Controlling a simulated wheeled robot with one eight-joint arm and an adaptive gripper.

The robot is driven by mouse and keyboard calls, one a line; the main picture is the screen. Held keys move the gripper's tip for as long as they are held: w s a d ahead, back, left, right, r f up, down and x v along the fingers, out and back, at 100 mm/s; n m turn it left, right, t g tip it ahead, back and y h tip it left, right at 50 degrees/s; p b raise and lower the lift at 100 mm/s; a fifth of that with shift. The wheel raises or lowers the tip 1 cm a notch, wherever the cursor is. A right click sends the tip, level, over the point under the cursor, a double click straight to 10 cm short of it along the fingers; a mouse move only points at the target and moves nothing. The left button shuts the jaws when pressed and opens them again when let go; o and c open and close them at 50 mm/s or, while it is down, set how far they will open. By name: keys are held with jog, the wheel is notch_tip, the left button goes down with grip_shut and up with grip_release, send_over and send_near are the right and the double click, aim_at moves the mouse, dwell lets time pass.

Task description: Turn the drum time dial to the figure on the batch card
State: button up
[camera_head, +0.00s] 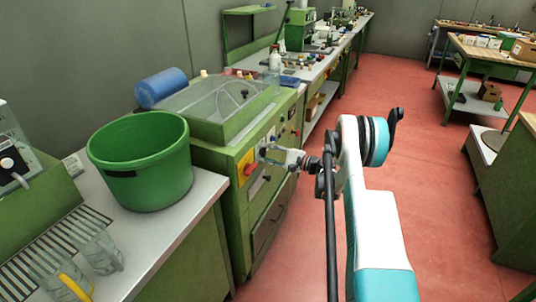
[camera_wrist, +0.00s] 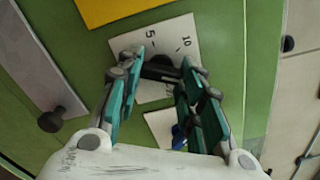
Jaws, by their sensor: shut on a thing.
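The drum time dial is a black knob (camera_wrist: 160,71) on a white scale plate (camera_wrist: 184,30) on the green cabinet front. The figures 5 and 10 show on the plate, and part of a 20 shows lower down. My gripper (camera_wrist: 161,62) has its fingers on either side of the knob and is shut on it. The fingers hide part of the scale, and I cannot read where the knob points. In the head view my gripper (camera_head: 270,153) is against the front of the green cabinet (camera_head: 236,160). I cannot make out a readable batch card.
A yellow plate (camera_wrist: 108,8) lies beside the scale plate; the head view shows a red knob (camera_head: 249,169) on yellow. A dark round knob (camera_wrist: 52,120) sits on a grey strip. A green bucket (camera_head: 140,165) stands on the near bench.

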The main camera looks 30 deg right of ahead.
jog(key=o, duration=1.1)
jog(key=shift+c, duration=0.2)
jog(key=shift+d, duration=0.15)
jog(key=v, duration=1.1)
jog(key=shift+s+d, duration=0.25)
jog(key=shift+s, duration=0.1)
